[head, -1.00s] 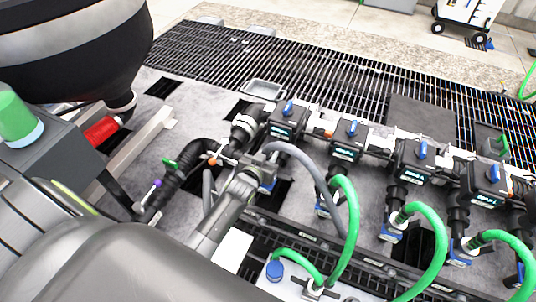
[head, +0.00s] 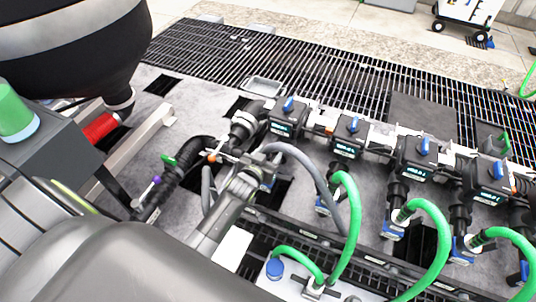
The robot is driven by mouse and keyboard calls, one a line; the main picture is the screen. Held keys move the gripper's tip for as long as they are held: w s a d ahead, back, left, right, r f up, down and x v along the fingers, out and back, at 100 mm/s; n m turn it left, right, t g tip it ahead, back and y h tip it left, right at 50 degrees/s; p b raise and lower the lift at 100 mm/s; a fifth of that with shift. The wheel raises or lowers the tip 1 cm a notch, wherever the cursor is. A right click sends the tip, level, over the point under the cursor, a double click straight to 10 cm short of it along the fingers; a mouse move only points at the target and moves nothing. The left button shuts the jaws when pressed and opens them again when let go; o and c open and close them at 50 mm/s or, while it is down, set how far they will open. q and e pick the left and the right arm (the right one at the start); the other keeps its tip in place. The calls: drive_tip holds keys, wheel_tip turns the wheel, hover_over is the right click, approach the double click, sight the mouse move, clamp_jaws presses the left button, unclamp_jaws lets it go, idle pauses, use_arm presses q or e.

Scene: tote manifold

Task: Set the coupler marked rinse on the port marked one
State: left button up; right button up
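A row of black valve units with blue handles runs along the manifold; their small lit displays are too small to read surely. The leftmost unit (head: 284,124) stands just beyond my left gripper (head: 245,166), whose arm comes in from the lower left. A grey hose (head: 322,185) arcs to the right from beside this gripper; its end and any coupler there are largely hidden. I cannot read a rinse mark or a port number, and the fingertips are not clear enough to show a grip. My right gripper is not in view.
Green hoses (head: 438,250) loop up to the other units on the right. A black corrugated hose (head: 180,180) lies left of my gripper. A pale box with a blue cap (head: 275,268) stands at front. Open grating (head: 330,72) lies behind the manifold.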

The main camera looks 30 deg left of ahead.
use_arm(q)
drive_tip(key=shift+s, duration=0.1)
drive_tip(key=v, duration=1.1)
drive_tip(key=shift+s+r, duration=0.2)
drive_tip(key=shift+s, duration=0.2)
drive_tip(key=shift+f, duration=0.1)
